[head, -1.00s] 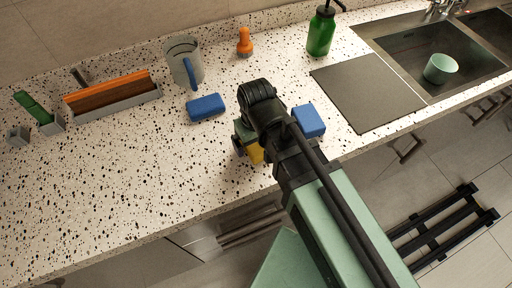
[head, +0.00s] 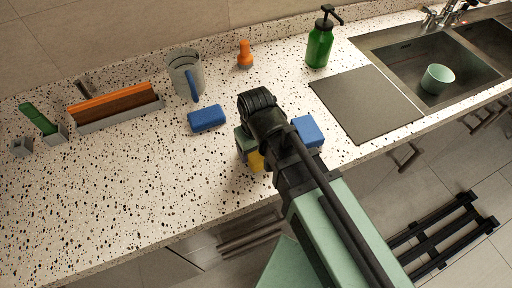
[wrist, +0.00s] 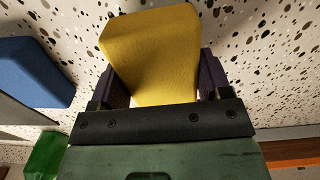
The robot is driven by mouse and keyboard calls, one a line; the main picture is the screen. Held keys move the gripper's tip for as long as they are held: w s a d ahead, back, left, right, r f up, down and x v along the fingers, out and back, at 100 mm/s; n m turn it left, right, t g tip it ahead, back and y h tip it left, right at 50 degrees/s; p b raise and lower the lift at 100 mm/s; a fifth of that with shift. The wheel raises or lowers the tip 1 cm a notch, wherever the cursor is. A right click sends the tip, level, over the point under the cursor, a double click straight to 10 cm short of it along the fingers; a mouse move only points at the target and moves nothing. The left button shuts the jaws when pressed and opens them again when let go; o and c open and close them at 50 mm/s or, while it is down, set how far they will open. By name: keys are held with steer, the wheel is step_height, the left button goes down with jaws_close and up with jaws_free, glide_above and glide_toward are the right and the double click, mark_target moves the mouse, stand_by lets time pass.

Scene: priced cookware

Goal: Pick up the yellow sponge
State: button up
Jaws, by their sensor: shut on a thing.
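The yellow sponge (wrist: 155,55) fills the upper middle of the wrist view, between the two dark fingers of my gripper (wrist: 160,90). My gripper is shut on it. In the head view only a small part of the yellow sponge (head: 256,161) shows below my wrist, with the rest hidden by my arm. My gripper (head: 247,152) is mostly hidden there too, over the front part of the speckled counter. I cannot tell clearly whether the sponge is lifted off the counter.
Blue sponges lie left (head: 207,118) and right (head: 308,131) of my arm. Behind stand a grey mug (head: 187,75), an orange object (head: 245,55) and a green pump bottle (head: 320,42). A dark board (head: 365,103) and sink (head: 405,65) are right. The counter's left front is clear.

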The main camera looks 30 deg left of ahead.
step_height(320, 180, up, 19)
steer(key=p, duration=1.8)
step_height(320, 180, down, 9)
steer(key=b, duration=0.9)
steer(key=shift+f, duration=0.15)
steer(key=shift+r, duration=0.35)
